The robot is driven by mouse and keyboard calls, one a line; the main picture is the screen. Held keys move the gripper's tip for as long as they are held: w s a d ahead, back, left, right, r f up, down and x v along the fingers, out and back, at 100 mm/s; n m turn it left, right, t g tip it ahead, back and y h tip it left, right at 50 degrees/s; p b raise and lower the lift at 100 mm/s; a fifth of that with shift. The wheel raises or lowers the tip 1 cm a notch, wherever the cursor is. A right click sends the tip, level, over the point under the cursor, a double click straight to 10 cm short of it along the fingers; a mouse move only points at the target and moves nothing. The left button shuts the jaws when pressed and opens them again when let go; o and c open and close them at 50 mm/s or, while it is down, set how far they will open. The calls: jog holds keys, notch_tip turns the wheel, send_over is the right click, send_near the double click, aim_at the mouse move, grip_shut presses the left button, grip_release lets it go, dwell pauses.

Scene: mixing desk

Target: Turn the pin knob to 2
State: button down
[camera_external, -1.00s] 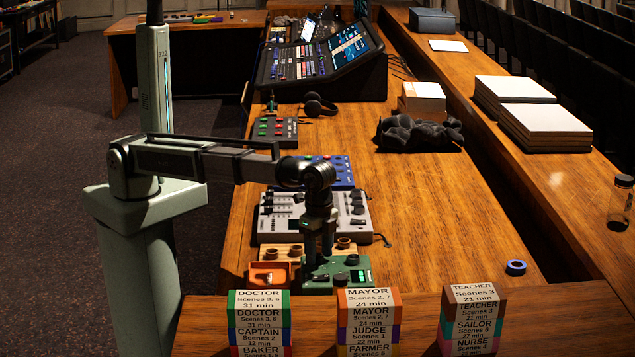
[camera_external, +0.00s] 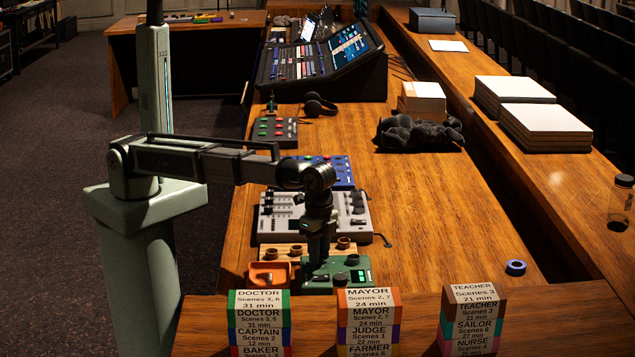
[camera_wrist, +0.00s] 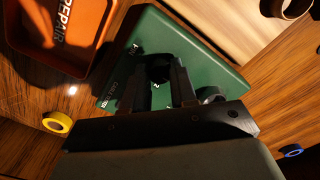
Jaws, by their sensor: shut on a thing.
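The green box (camera_external: 347,277) stands on the desk near its front end, under my gripper (camera_external: 318,259). It also shows in the wrist view (camera_wrist: 204,48). In the wrist view my gripper (camera_wrist: 158,74) has its two dark fingers on either side of a dark knob (camera_wrist: 158,69), shut on it. I take this to be the pin knob. The knob's pointer cannot be made out. Another dark knob (camera_wrist: 210,95) is partly hidden beside the right finger.
An orange REPAIR tray (camera_wrist: 82,22) adjoins the green box on the left. A grey mixer (camera_external: 280,232) and a wooden block with brown rings (camera_external: 343,243) stand behind it. Labelled boxes (camera_external: 368,320) stand in front.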

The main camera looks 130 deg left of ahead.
jog(key=shift+m, duration=0.4)
jog(key=m, duration=1.1)
dwell(0.5)
jog(key=c, duration=0.9)
grip_release()
jog(key=shift+r, duration=0.1)
notch_tip(320, 180, up, 14)
jog(key=shift+f, duration=0.15)
